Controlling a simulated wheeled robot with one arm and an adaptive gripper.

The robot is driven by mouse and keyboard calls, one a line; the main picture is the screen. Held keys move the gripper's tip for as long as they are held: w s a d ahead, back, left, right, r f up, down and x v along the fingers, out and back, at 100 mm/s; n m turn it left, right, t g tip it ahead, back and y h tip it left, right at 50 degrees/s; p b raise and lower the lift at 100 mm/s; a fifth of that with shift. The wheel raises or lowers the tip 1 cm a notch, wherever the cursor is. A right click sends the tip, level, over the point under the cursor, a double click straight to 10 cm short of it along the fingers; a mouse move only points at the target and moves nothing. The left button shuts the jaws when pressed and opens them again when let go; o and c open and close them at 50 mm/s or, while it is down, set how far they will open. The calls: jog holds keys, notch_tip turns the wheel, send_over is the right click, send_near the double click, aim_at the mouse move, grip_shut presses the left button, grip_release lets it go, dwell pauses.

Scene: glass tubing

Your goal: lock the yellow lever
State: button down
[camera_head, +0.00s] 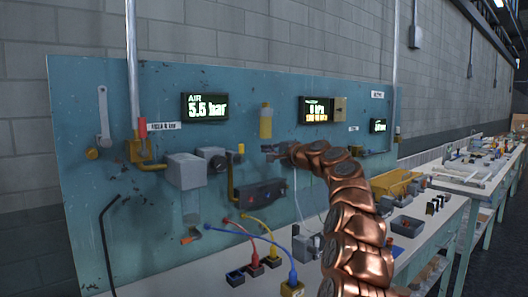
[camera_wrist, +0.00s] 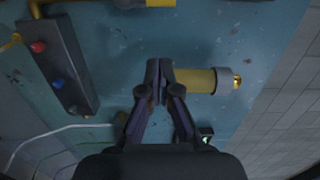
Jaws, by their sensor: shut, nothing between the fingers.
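A yellow upright piece (camera_head: 265,124) is mounted on the blue panel, below and between the two displays. In the wrist view the yellow piece (camera_wrist: 197,80) is a cylinder with a grey collar and a brass tip. I cannot tell for sure whether it is the yellow lever. Another yellow bent bar (camera_head: 232,174) is on the panel to its left. My gripper (camera_head: 268,153) is just below the upright piece in the head view. In the wrist view my gripper (camera_wrist: 160,70) is shut and empty, its fingertips beside the cylinder's near end; contact cannot be told.
A dark box (camera_head: 260,193) with coloured buttons sits below my gripper. A grey box (camera_head: 187,170) and a red-handled yellow bar (camera_head: 145,150) are to the left. Coloured cables hang below. A white bench (camera_head: 425,235) with parts stands at the right.

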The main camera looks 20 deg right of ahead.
jog(key=b+v, duration=0.1)
jog(key=v, duration=0.5)
jog(key=shift+s+d+b, duration=0.2)
jog(key=shift+s+b, duration=0.2)
jog(key=shift+r, duration=0.1)
dwell(0.5)
